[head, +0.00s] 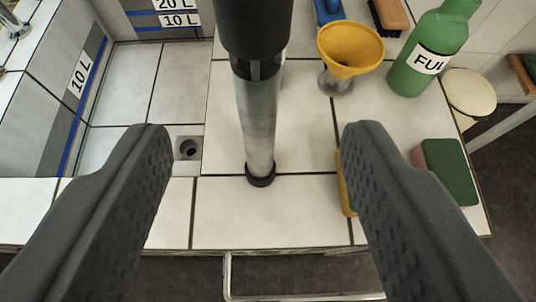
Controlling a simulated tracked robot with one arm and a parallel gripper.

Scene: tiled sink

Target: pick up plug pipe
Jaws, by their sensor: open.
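The plug pipe (257,120) is a grey metal tube with a thick black upper part and a black ring at its foot. It stands upright on the white tiled counter (285,212), near the middle of the head view. Its top runs out of the picture. My gripper (256,130) is open, with one dark ribbed finger to the left of the pipe and one to the right. In the picture there is a wide gap on both sides, and neither finger appears to touch the pipe. The square drain hole (188,148) lies left of the pipe's foot in the sink floor.
A yellow funnel (350,48), a green bottle (428,48), a green-and-pink sponge (448,170) and a brush (388,15) are on the right. A yellow object (346,190) is partly hidden by my right finger. The tiled sink (120,85) is at left. The counter's front edge is near.

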